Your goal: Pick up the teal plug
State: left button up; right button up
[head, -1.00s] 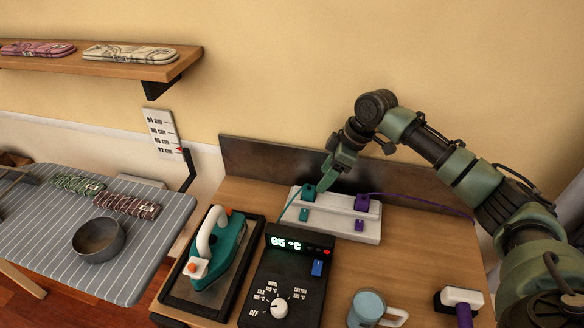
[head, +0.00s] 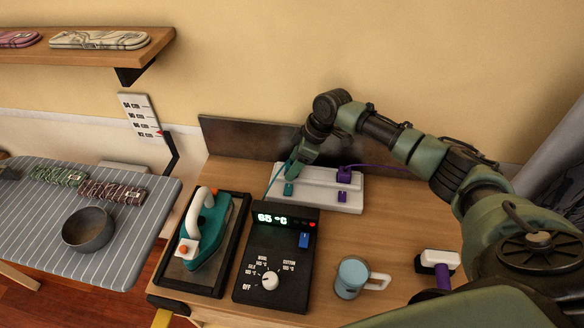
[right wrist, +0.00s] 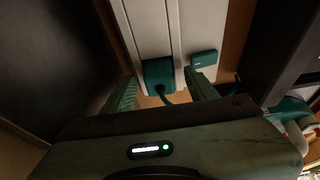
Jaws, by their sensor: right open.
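The teal plug (right wrist: 158,72) sits in a white power strip (right wrist: 214,22) and its cord comes out toward my right gripper. In the right wrist view my right gripper (right wrist: 160,78) is open, one finger on each side of the plug. Contact with the plug cannot be told. In the head view my right gripper (head: 293,163) is over the left end of the strip (head: 347,199) and mostly hides the plug. A teal switch (head: 288,188) is in front of the plug. My left gripper is not in view.
A purple plug (head: 344,175) sits in the same strip, right of the teal one. A dark back panel (head: 245,138) stands behind. A control box (head: 279,264), a teal iron (head: 210,228) and a mug (head: 351,275) are in front. The desk right of the strip is clear.

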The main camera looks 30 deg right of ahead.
grip_shut()
jog(key=shift+r, duration=0.1)
